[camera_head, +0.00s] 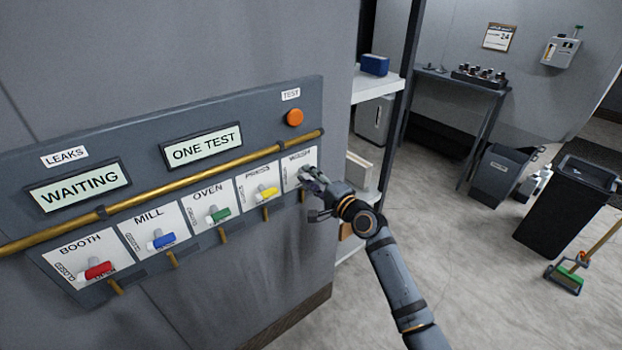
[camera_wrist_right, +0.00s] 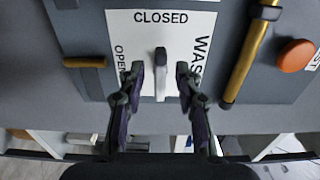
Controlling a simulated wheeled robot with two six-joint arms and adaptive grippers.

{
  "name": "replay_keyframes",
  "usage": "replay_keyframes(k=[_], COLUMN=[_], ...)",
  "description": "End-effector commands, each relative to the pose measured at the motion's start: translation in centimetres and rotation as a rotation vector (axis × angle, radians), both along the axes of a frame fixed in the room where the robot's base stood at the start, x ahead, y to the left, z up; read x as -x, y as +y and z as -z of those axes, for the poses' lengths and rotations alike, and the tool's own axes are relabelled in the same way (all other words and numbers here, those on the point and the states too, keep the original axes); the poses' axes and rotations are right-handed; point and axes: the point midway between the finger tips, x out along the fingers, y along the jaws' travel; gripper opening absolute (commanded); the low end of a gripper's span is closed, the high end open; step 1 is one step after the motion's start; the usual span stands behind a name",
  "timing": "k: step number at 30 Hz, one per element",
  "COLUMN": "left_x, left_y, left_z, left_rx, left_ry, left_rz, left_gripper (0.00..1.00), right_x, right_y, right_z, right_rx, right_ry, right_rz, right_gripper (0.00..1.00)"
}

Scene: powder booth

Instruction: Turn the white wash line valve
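The white wash line valve handle (camera_wrist_right: 160,72) stands out from its white WASH plate (camera_wrist_right: 128,28) in the right wrist view. The plate reads CLOSED at the top and OPEN at the side, and the handle points along the CLOSED direction. My right gripper (camera_wrist_right: 160,82) is open, with one finger on each side of the handle and a visible gap to both. In the head view my right gripper (camera_head: 310,180) is at the wash plate (camera_head: 300,160), at the right end of the panel, and mostly covers the handle. My left gripper is not in view.
The panel also carries red (camera_head: 98,270), blue (camera_head: 162,241), green (camera_head: 218,215) and yellow (camera_head: 267,193) valve handles. A brass pipe (camera_head: 180,183) runs above them. Displays read WAITING (camera_head: 80,187) and ONE TEST (camera_head: 202,148). An orange button (camera_head: 295,117) sits above the wash plate. A shelf (camera_head: 374,85) stands right of the panel.

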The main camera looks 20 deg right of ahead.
Motion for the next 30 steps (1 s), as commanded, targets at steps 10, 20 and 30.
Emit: replay_keyframes(k=[10, 20, 30], left_x=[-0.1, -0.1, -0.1], left_y=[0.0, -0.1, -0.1], left_z=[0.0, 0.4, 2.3], left_rx=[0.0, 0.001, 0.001], left_ry=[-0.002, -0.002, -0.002], left_rz=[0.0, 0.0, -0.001], left_gripper=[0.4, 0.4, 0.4], right_x=[0.0, 0.0, 0.0], right_y=[0.0, 0.0, 0.0], right_z=[0.0, 0.1, 0.3], right_rx=[0.0, 0.031, 0.237], right_ry=[0.0, -0.011, -0.087], right_rz=[0.0, 0.0, 0.0], right_gripper=[0.0, 0.0, 0.0])
